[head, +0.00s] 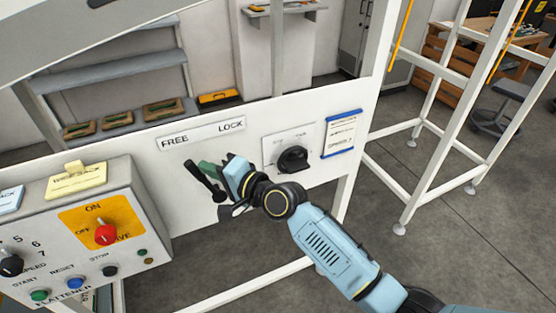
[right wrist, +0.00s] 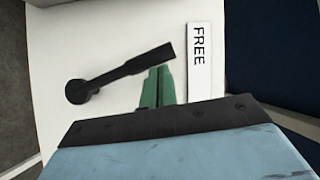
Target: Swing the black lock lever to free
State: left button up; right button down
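The black lock lever (head: 204,179) is on the white panel below a plate (head: 202,134) marked FREE and LOCK. Its handle tilts up and left from the pivot, toward the FREE end. In the right wrist view the lever (right wrist: 125,72) runs from its round pivot toward the FREE label (right wrist: 199,60). My right gripper (head: 207,170) is just right of the handle; its green fingers (right wrist: 157,88) look shut together with nothing between them. They are close beside the handle; I cannot tell whether they touch it. My left gripper is not in view.
A black rotary switch (head: 293,159) and a blue-edged notice (head: 340,134) are right of the lever. A control box (head: 104,186) with a red knob (head: 105,234) and buttons stands at the left. White frame posts (head: 449,110) rise at the right.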

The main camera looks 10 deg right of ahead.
jog(key=shift+s+a, duration=0.2)
jog(key=shift+a, duration=0.75)
jog(key=shift+s+a+f, duration=0.1)
jog(key=shift+a+f, duration=0.1)
jog(key=shift+s+a, duration=0.1)
jog(key=shift+d+r+p, duration=0.15)
jog(key=shift+d+p, duration=0.1)
jog(key=shift+p, duration=0.15)
jog(key=s+d+r, duration=0.4)
jog(key=s+d, duration=0.2)
jog(key=d, duration=0.4)
jog(key=shift+s+r+p, duration=0.3)
jog(key=shift+s+p, duration=0.05)
jog(key=shift+p, duration=0.1)
jog(key=shift+f, duration=0.1)
